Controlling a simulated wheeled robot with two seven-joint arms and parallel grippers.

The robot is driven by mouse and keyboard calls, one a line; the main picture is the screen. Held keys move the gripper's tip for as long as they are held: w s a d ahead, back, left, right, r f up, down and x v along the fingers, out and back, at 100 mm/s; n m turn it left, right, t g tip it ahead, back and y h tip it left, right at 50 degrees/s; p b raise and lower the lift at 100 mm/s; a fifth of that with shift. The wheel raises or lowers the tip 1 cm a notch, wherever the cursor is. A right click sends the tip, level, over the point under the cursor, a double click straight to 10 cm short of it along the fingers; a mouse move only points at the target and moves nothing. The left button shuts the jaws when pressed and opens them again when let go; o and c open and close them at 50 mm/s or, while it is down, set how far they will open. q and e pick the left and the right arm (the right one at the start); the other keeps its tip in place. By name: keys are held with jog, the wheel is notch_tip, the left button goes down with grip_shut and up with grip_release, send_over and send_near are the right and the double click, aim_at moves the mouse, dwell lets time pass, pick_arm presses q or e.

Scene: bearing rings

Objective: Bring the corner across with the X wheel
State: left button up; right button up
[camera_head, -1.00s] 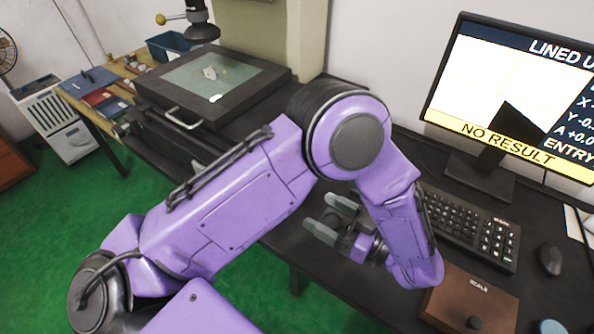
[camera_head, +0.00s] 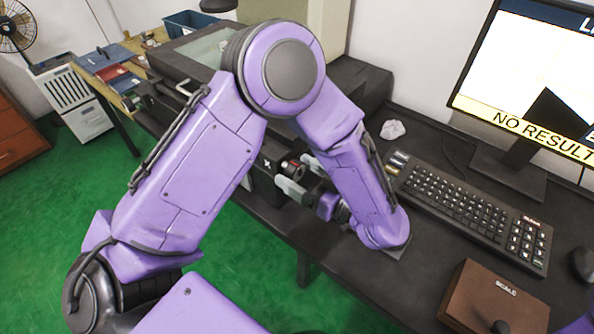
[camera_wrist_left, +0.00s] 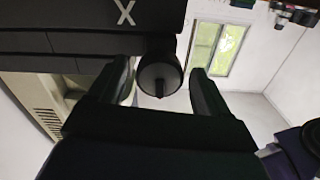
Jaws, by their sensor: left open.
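The X wheel (camera_head: 292,169) is a small dark round knob on the front of the black measuring stage, beside a white X mark. In the left wrist view the X wheel (camera_wrist_left: 160,74) sits between my two fingers, with a gap on each side. My left gripper (camera_head: 300,174) is open around the wheel; it also shows in the left wrist view (camera_wrist_left: 162,85). The monitor (camera_head: 530,85) shows a black corner shape (camera_head: 557,112) on white and a yellow NO RESULT band. My left arm hides much of the stage (camera_head: 205,45). My right gripper is out of view.
A keyboard (camera_head: 470,210) lies right of my left forearm, with a brown SCALE box (camera_head: 495,298) in front of it. A crumpled white piece (camera_head: 392,130) lies behind the forearm. A side table with trays (camera_head: 105,60) stands at the far left.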

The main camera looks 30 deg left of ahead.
pick_arm(q)
jog(key=shift+c, duration=0.3)
jog(key=c, duration=1)
jog(key=shift+r+n+p, duration=0.15)
jog(key=shift+n+p, duration=0.65)
jog(key=shift+n, duration=0.1)
jog(key=shift+f+n+p, duration=0.2)
jog(key=shift+n+p, duration=0.1)
jog(key=shift+n, duration=0.7)
jog(key=o, duration=1.1)
jog(key=shift+c, duration=0.2)
jog(key=shift+d, duration=0.1)
